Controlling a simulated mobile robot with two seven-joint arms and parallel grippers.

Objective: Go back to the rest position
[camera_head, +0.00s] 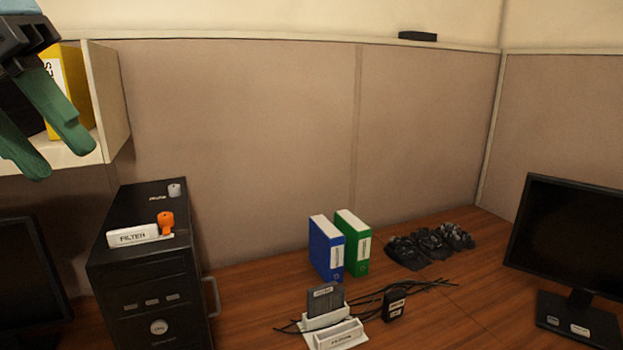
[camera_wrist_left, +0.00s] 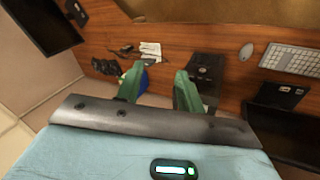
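My left gripper (camera_head: 58,160) is raised at the upper left in the head view, with green fingers spread apart. It hangs in front of the shelf (camera_head: 113,100) and a yellow binder (camera_head: 72,80). In the left wrist view the two green fingers (camera_wrist_left: 158,70) stand apart with nothing between them, high over the desk. My right gripper is in neither view.
A black computer tower (camera_head: 150,270) with a filter sign and small knobs stands below right of the gripper. Blue (camera_head: 325,250) and green (camera_head: 355,245) binders, black bags (camera_head: 430,245), cables and a monitor (camera_head: 570,240) occupy the desk. The air before the partition is clear.

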